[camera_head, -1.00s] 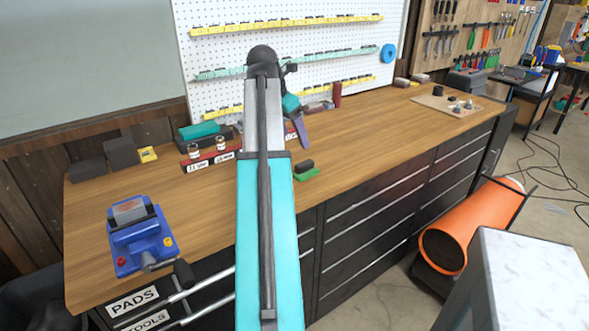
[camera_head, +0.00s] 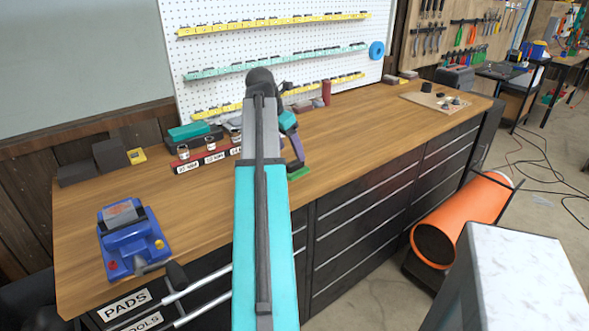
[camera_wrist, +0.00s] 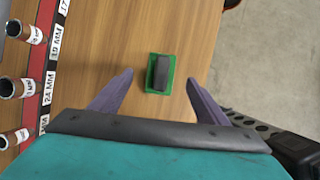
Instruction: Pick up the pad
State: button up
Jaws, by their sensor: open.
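The pad, a small green block with a dark grip on top, lies on the wooden workbench (camera_head: 345,130). In the wrist view the pad (camera_wrist: 153,86) is centred between the fingers, apart from both. In the head view only a green edge of the pad (camera_head: 298,173) shows below my gripper (camera_head: 295,150); the rest is hidden. My gripper's two purple fingers (camera_wrist: 158,82) are spread open and empty, with the pad below them.
A red rack of labelled sockets (camera_head: 188,163) stands left of the pad; it also shows at the wrist view's left edge (camera_wrist: 47,75). A blue vise (camera_head: 130,245) sits at the bench's near left. The bench right of the pad is clear up to a board with small parts (camera_head: 425,98).

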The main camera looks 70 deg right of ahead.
aim_at(295, 162)
jog(key=shift+x, duration=1.15)
jog(key=shift+s+p+x, duration=0.15)
jog(key=shift+p+x, duration=0.15)
jog(key=shift+x, duration=1)
jog(key=shift+s+p+x, duration=0.1)
jog(key=shift+p+x, duration=0.2)
jog(key=shift+x, duration=1)
jog(key=shift+a, duration=0.15)
jog(key=c, duration=1.1)
jog(key=shift+c, duration=0.2)
jog(key=shift+r, duration=0.15)
jog(key=shift+r+b, duration=0.6)
jog(key=shift+r, duration=4.3)
